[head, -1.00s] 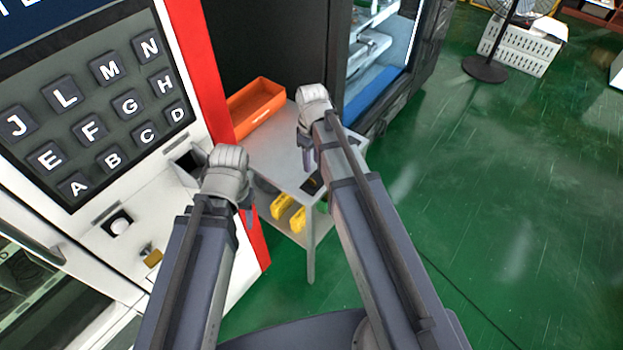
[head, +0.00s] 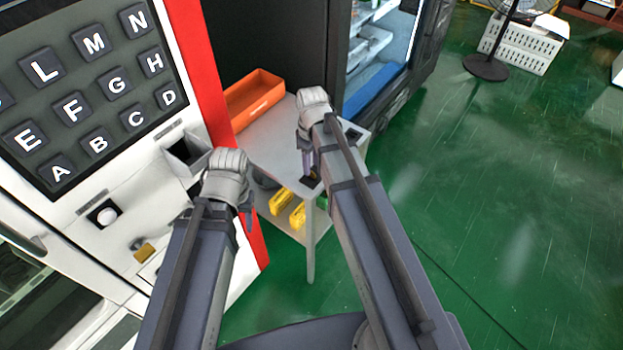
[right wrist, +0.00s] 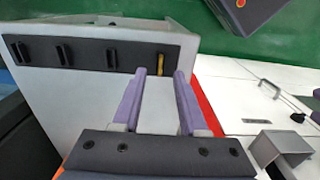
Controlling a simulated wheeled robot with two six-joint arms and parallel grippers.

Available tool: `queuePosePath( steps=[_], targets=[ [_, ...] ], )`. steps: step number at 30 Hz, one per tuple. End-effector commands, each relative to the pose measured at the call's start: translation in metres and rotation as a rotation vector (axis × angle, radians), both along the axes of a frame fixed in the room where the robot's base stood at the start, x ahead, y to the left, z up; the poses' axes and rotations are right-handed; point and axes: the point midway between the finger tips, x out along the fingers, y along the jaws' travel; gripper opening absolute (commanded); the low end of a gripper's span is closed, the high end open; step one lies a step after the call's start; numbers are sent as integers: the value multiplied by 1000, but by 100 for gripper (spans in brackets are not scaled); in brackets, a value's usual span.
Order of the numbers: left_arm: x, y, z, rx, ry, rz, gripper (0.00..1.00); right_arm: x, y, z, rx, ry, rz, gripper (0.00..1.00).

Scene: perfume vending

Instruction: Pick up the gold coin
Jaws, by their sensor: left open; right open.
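The gold coin (right wrist: 159,65) stands on edge in the end slot of a black slotted holder (right wrist: 87,54) in the right wrist view. The holder lies on the grey table top (right wrist: 103,92); its other slots look dark. My right gripper (right wrist: 161,74) is open, its two purple fingers apart, with the coin appearing between the fingertips. I cannot tell the remaining distance. In the head view my right gripper (head: 307,162) is over the small table, and the coin cannot be made out there. My left gripper (head: 245,204) is at the vending machine's right side, away from the coin.
The vending machine (head: 183,60) with lettered keys stands left of the table. An orange bin (head: 254,98) is at the table's back, and yellow items (head: 282,201) are on its lower shelf. A dark glass-door cabinet (head: 343,60) stands behind.

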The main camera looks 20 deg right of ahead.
Motion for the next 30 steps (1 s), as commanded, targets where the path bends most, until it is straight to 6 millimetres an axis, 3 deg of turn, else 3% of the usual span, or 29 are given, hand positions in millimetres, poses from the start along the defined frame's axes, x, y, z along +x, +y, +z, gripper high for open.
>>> queuePosePath(
  steps=[1,5,14,25,30],
  targets=[
    [0,0,-14,0,0,0,50,0,0,-14,0,0,0,42],
    [0,0,-26,0,0,0,50,0,0,-27,0,0,0,42],
    [0,0,-26,0,0,0,50,0,0,-26,0,0,0,42],
    [0,0,-26,0,0,0,50,0,0,-26,0,0,0,1],
    [0,0,-26,0,0,0,50,0,0,-26,0,0,0,0]
  ],
)
